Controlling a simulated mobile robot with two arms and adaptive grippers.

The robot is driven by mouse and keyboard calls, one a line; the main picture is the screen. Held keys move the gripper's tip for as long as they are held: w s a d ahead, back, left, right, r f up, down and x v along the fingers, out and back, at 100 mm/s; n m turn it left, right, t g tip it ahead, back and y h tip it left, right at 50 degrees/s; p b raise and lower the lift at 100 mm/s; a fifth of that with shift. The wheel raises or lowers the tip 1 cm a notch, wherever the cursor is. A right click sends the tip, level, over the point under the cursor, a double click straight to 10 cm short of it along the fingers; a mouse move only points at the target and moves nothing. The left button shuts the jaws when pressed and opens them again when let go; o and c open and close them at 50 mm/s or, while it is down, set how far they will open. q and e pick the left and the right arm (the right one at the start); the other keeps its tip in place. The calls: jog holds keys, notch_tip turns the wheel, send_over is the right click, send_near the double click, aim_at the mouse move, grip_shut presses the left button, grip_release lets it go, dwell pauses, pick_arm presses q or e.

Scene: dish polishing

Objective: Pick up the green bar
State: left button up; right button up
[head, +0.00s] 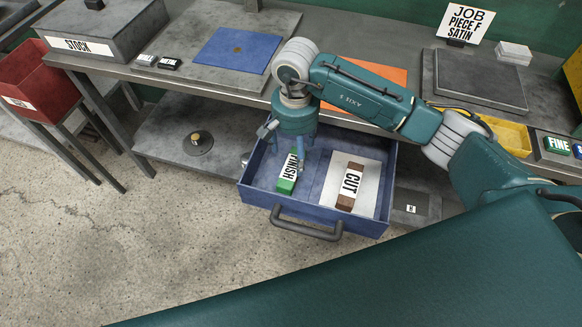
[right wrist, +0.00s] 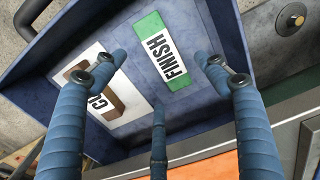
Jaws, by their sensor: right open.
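The green bar (head: 285,187) with a white FINISH label lies in the left part of an open blue drawer (head: 262,196). In the right wrist view the bar (right wrist: 148,24) lies flat on the drawer floor, with its whole label showing. My right gripper (head: 289,148) is open and empty, fingers pointing down over the drawer, partly covering the bar's far end in the head view. In the right wrist view its blue fingers (right wrist: 160,75) are spread, with the bar showing between and beyond the two side fingers. My left gripper is not in view.
A brown bar (head: 346,201) labelled CUT lies on a white card (head: 369,182) right of the green bar. The drawer's walls and front handle (head: 305,232) surround both. The bench top (head: 330,45) overhangs behind, with blue and orange mats (head: 380,76).

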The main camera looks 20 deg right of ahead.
aim_at(295, 168)
notch_tip(295, 168, down, 3)
jog(key=shift+a+f, duration=0.1)
notch_tip(295, 168, down, 4)
jog(key=shift+f+p, duration=0.1)
jog(key=shift+p, duration=1.1)
jog(key=shift+f, duration=0.6)
jog(key=shift+w, duration=0.1)
jog(key=c, duration=1.6)
